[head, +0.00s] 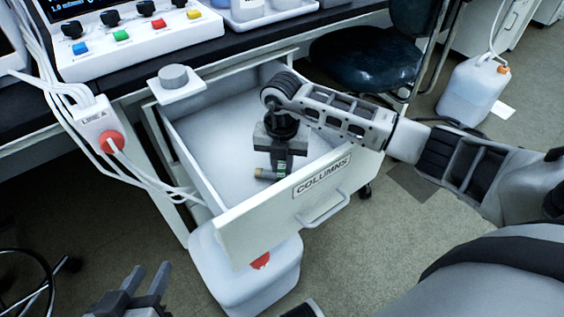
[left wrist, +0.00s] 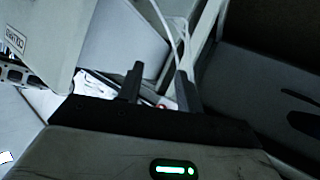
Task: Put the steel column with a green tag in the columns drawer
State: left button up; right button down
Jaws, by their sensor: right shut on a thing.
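The columns drawer (head: 250,222) is pulled open below the bench, with a COLUMNS label on its front. My right gripper (head: 279,170) reaches down inside it and is shut on the steel column (head: 263,174). The column lies about level, low in the drawer near the front panel; its brassy end and a bit of green tag show. The jaws hide its middle, and I cannot tell whether it touches the drawer floor. My left gripper (head: 150,272) is at the lower left, outside the drawer, open and empty; its parted fingers show in the left wrist view (left wrist: 158,78).
A white jug (head: 245,275) stands below the drawer front. White tubes run from a LINE A box (head: 103,125) along the drawer's left side. A chair (head: 370,55) stands behind right. The rest of the drawer looks empty.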

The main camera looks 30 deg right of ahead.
aim_at(282, 166)
jog(key=shift+f, duration=0.15)
jog(key=c, duration=1.3)
grip_release()
jog(key=shift+r, duration=0.25)
pick_arm(q)
jog(key=f+p, duration=0.1)
jog(key=a+f+g+y+p, duration=0.1)
jog(key=p, duration=0.1)
jog(key=shift+s+g, duration=0.1)
jog(key=shift+g, duration=0.2)
pick_arm(e)
notch_tip(282, 166, up, 12)
pick_arm(q)
jog(key=shift+r+p, duration=0.1)
jog(key=shift+p, duration=0.2)
pick_arm(e)
jog(key=shift+r, duration=0.1)
